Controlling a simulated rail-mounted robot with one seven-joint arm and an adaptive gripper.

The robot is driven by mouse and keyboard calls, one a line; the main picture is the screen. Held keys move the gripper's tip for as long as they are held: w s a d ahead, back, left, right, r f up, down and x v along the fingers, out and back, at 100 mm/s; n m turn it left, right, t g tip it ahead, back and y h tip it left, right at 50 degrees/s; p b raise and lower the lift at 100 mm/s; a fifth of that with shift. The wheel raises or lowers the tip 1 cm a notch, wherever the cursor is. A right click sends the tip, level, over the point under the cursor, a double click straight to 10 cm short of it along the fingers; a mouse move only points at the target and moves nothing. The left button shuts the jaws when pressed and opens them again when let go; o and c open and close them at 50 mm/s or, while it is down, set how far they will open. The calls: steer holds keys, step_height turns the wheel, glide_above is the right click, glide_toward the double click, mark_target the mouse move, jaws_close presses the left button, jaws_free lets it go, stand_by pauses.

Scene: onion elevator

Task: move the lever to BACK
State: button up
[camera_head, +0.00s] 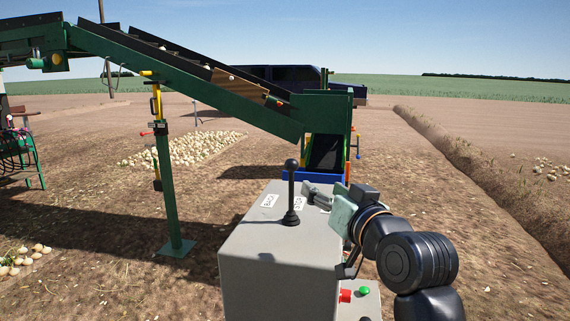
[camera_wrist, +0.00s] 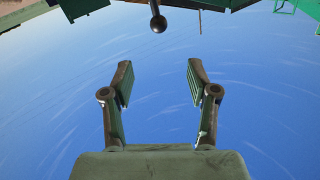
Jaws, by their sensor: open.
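The black lever (camera_head: 291,192) with a ball knob stands nearly upright on top of the grey control box (camera_head: 270,250). A BACK label (camera_head: 269,200) lies left of the lever, and a STOP label (camera_head: 298,204) lies beside its base. My gripper (camera_head: 307,190) is just right of the lever, apart from it, with its fingers pointing left. In the wrist view my gripper (camera_wrist: 158,82) is open and empty. The lever's round knob (camera_wrist: 158,24) shows beyond the fingertips, near the top middle. Any label right of STOP is hidden behind my gripper.
A red button (camera_head: 345,295) and a green button (camera_head: 364,291) sit low at the box's right. The green conveyor (camera_head: 200,85) slopes down behind the box, with a green post (camera_head: 167,185) at left. Onions (camera_head: 185,149) lie on the ground. Space left of the lever is clear.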

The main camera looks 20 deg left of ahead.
mark_target(295, 166)
steer(key=p+x, duration=0.6)
steer(key=x, duration=1.1)
steer(key=shift+p, duration=0.35)
steer(key=shift+d, duration=0.1)
jaws_close()
steer(key=shift+w, duration=0.1)
